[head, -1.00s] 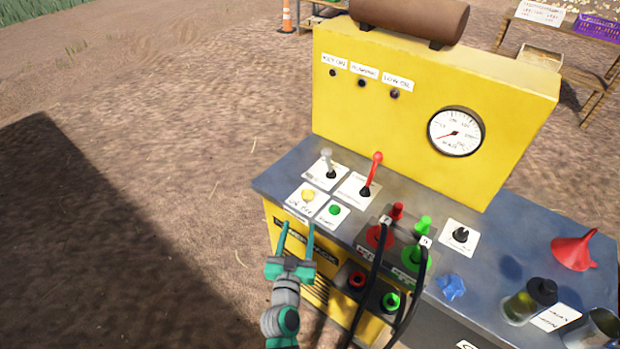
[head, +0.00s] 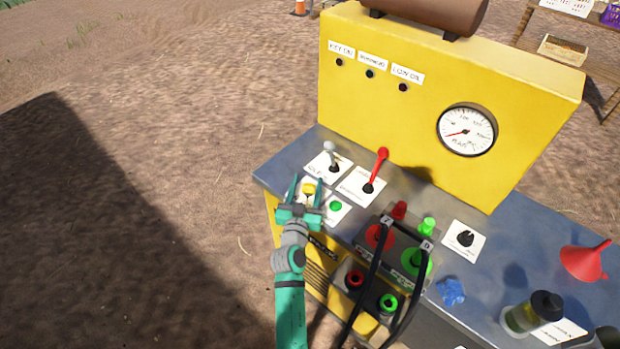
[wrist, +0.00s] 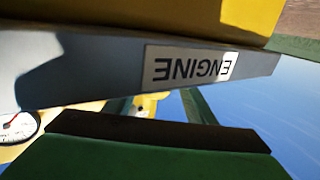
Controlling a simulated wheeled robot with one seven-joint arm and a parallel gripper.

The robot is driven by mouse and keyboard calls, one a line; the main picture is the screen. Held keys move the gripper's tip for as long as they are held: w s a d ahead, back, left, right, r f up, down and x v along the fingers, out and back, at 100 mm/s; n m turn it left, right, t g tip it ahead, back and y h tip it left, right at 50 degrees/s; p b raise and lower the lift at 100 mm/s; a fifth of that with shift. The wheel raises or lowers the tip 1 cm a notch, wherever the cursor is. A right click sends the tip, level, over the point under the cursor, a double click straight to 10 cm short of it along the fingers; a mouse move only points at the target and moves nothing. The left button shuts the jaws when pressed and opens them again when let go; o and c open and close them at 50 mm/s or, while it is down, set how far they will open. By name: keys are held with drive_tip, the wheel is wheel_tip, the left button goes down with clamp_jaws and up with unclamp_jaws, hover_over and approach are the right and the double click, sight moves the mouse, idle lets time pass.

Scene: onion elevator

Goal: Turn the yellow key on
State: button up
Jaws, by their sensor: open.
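The yellow key (head: 309,188) sits on a white label plate at the left front of the blue-grey console top. My gripper (head: 309,182) is open, its two teal fingers reaching forward on either side of the key in the head view. I cannot tell whether they touch it. In the wrist view a small yellow part (wrist: 152,104), seemingly the key, shows partly hidden beyond a dark edge, with a teal finger (wrist: 198,106) to its right. The key's on/off marking is mostly covered by my gripper.
A green button (head: 335,206) is just right of the key. A grey lever (head: 331,155) and a red lever (head: 381,165) stand behind. Black cables (head: 372,280) and red and green connectors lie to the right. A yellow panel (head: 420,60) with a gauge (head: 467,131) rises at the back.

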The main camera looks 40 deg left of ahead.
drive_tip(key=shift+w+a, duration=0.15)
drive_tip(key=shift+w, duration=0.6)
drive_tip(key=shift+w+a, duration=0.15)
drive_tip(key=shift+w, duration=0.6)
drive_tip(key=c, duration=1)
drive_tip(key=shift+c, duration=0.2)
